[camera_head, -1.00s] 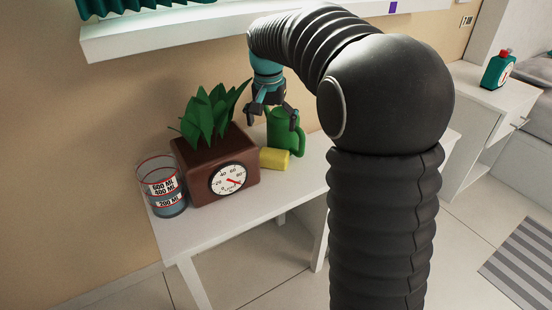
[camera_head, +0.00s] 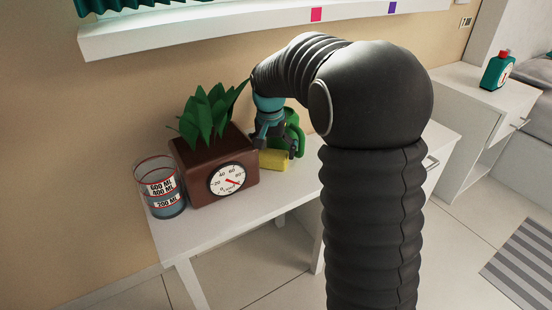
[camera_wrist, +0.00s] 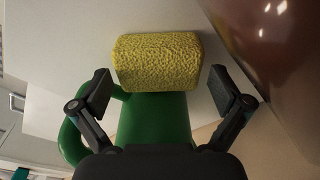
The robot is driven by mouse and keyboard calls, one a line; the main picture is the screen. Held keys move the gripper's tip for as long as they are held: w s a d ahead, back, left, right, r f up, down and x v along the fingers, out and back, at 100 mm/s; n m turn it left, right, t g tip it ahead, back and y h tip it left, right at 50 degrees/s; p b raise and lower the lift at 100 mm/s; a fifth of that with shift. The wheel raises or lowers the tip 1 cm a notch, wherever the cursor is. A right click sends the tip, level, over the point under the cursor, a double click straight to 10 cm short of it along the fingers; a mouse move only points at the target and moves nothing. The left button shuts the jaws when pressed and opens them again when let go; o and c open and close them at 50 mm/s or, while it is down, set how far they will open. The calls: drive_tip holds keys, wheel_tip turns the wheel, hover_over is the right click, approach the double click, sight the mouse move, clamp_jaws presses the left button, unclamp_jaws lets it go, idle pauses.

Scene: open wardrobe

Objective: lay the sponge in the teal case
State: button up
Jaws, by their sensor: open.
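The yellow sponge (camera_head: 274,160) lies on the white table, between the brown planter and the green watering can. In the wrist view the sponge (camera_wrist: 158,60) sits just ahead of my gripper (camera_wrist: 168,92), whose two fingers are spread wide, one toward each side of it. In the head view my gripper (camera_head: 275,143) hangs low above the sponge and is open and empty. No teal case is clearly seen; a teal bottle-like item with a red cap (camera_head: 497,70) stands on the right cabinet.
The brown planter (camera_head: 195,185) with a dial stands close left of the sponge. A measuring beaker (camera_head: 160,188) stands further left. The green watering can (camera_head: 296,134) is right behind the sponge; in the wrist view it shows below it (camera_wrist: 155,120). The front table top (camera_head: 235,222) is clear.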

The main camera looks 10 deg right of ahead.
drive_tip(key=c, duration=0.7)
drive_tip(key=shift+o, duration=0.2)
drive_tip(key=shift+r, duration=0.15)
